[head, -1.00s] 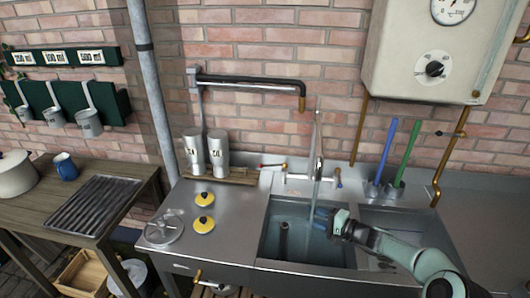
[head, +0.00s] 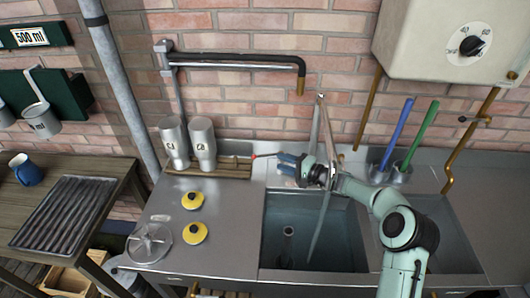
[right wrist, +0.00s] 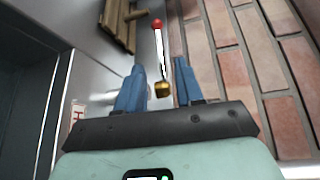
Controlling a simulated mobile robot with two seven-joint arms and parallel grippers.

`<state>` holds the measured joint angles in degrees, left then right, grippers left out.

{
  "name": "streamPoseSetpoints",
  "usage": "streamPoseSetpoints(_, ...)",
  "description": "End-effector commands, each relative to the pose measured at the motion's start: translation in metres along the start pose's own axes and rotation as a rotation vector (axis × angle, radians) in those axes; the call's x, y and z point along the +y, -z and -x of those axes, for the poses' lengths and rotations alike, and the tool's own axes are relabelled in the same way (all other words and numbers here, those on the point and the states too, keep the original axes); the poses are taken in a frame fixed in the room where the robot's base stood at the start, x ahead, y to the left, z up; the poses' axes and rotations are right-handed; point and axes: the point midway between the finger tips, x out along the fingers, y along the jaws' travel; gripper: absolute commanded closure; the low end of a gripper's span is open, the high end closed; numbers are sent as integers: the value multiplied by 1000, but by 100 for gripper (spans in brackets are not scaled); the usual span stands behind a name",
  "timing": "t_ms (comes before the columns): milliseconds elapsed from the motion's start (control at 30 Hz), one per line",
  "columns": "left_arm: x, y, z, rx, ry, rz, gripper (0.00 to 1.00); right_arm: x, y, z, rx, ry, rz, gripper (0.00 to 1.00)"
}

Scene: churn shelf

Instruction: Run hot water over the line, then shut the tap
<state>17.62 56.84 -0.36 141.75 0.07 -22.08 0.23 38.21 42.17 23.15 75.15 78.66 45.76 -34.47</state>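The tap's red-knobbed lever (head: 262,156) sticks out by the wall behind the left sink basin (head: 275,232). The right wrist view shows its red ball (right wrist: 157,24), pale rod and brass base (right wrist: 162,89). My right gripper (head: 286,165) is open at this lever. In the right wrist view its blue fingers (right wrist: 160,84) stand either side of the brass base, with gaps visible. A thin grey stream (head: 319,232) runs down into the basin, partly behind my arm. The tap body is mostly hidden by my arm. I cannot tell which thing is the line. My left gripper is not in view.
Two metal canisters (head: 202,143) stand on a wooden rack (head: 235,168) left of the lever. Yellow discs (head: 194,233) lie on the steel counter. A black-sleeved swing pipe (head: 235,58) hangs above. Blue and green handles (head: 400,132) stand at right. A boiler (head: 455,40) hangs above.

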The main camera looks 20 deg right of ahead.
Motion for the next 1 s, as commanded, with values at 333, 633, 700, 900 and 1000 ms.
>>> streamPoseSetpoints(333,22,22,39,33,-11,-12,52,-6,0,-68,-2,3,1,63)
streamPoseSetpoints(633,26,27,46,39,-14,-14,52,-2,0,-82,1,0,1,63)
streamPoseSetpoints(700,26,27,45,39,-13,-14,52,-1,0,-81,1,0,1,63)
streamPoseSetpoints(900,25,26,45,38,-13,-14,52,-1,0,-81,1,0,0,89)
streamPoseSetpoints(1000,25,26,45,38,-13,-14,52,-1,0,-81,1,0,0,100)
